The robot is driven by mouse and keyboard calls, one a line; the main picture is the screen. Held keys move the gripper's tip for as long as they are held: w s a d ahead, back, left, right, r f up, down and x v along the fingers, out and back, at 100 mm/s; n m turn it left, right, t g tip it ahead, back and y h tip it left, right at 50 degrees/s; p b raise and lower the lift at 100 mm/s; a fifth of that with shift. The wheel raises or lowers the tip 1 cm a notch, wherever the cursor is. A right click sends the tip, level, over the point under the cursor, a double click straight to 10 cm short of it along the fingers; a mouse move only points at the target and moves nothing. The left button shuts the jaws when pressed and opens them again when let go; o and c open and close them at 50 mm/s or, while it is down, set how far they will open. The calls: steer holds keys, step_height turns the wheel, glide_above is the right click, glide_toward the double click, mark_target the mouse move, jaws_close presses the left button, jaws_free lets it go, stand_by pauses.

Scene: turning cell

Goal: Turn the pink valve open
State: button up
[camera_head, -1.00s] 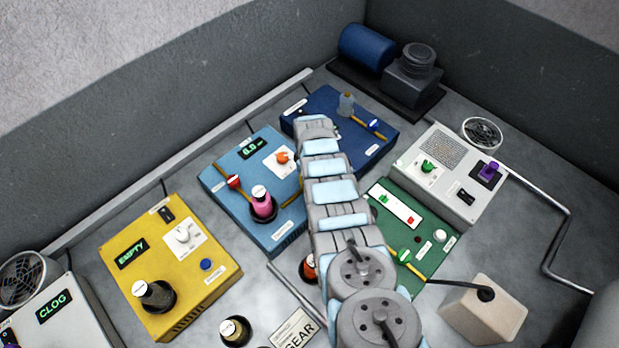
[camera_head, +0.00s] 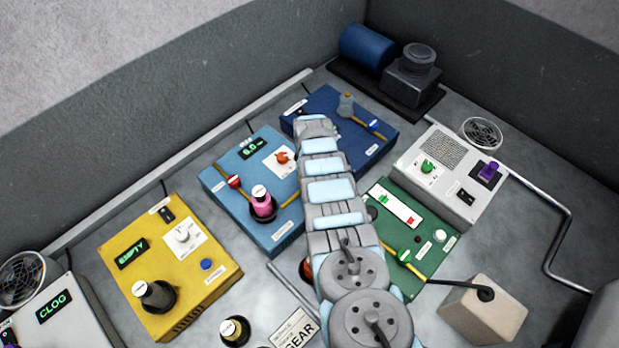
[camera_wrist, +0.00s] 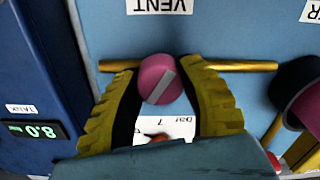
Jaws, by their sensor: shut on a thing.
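The pink valve (camera_wrist: 160,80) is a round knob with a pale stripe slanting across its top. It sits on a thin brass pipe (camera_wrist: 240,65) beside the VENT label (camera_wrist: 158,5) in the wrist view. My gripper (camera_wrist: 161,76) is shut on the knob, with one yellow ribbed finger on either side of it. In the head view my arm hides the valve and my gripper, at the right side of the light blue box (camera_head: 232,197).
A pink bottle (camera_head: 263,205) stands in a dark holder on the light blue box. The dark blue box (camera_head: 325,100), green board (camera_head: 438,262) and yellow box (camera_head: 125,280) are close by. A dark blue panel (camera_wrist: 25,70) is left of my gripper in the wrist view.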

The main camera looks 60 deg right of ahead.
steer(key=shift+m, duration=0.7)
steer(key=m+b, duration=0.1)
steer(key=m, duration=0.4)
steer(key=shift+f+b, duration=0.15)
steer(key=shift+b, duration=0.25)
steer(key=m+b, duration=0.3)
steer(key=m, duration=0.2)
steer(key=shift+m, duration=0.3)
steer(key=o, duration=1.2)
steer(key=shift+r, duration=0.3)
steer(key=shift+r, duration=5.85)
